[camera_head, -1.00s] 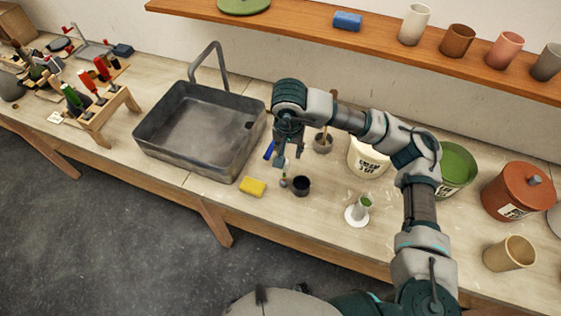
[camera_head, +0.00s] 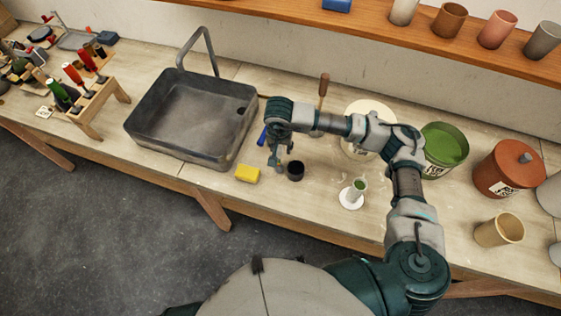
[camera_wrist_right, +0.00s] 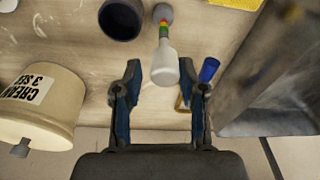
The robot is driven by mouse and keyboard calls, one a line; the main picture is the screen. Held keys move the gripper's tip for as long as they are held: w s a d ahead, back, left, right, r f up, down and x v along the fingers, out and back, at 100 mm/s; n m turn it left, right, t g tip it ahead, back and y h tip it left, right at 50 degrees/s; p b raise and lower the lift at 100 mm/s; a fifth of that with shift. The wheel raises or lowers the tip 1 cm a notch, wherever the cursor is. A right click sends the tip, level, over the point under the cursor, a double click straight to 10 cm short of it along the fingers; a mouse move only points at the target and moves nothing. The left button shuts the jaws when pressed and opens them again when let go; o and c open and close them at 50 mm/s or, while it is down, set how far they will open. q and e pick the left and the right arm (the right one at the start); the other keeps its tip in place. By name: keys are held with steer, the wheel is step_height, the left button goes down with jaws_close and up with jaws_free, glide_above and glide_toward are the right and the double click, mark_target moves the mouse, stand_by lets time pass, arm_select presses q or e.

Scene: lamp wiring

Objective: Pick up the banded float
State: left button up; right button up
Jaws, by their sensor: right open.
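The banded float (camera_wrist_right: 163,36) has a pale bulb, a short stem with coloured bands and a grey end. In the right wrist view it points up the picture, over the bench, between a dark cup and a yellow sponge. My right gripper (camera_wrist_right: 160,66) is open, with the pale bulb between its fingertips and no finger visibly touching it. In the head view my right gripper (camera_head: 278,160) is above the bench just left of the dark cup, and it mostly hides the float. My left gripper is not in view.
The dark cup (camera_head: 295,171) and yellow sponge (camera_head: 247,173) flank the gripper closely. The grey sink (camera_head: 165,150) stands to the left. A blue-ended object (camera_wrist_right: 208,70) lies by one finger. A cream canister (camera_wrist_right: 42,100) is on the other side.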

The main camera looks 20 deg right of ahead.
steer(key=f, duration=0.2)
steer(key=f+p, duration=0.1)
steer(key=shift+w+a+f, duration=0.1)
steer(key=shift+a+f, duration=0.2)
steer(key=shift+f, duration=0.1)
steer(key=shift+w+a+f, duration=0.1)
steer(key=shift+a+f, duration=0.25)
steer(key=shift+d, duration=0.25)
steer(key=c, duration=0.5)
steer(key=shift+d, duration=0.35)
jaws_close()
steer(key=shift+a, duration=0.1)
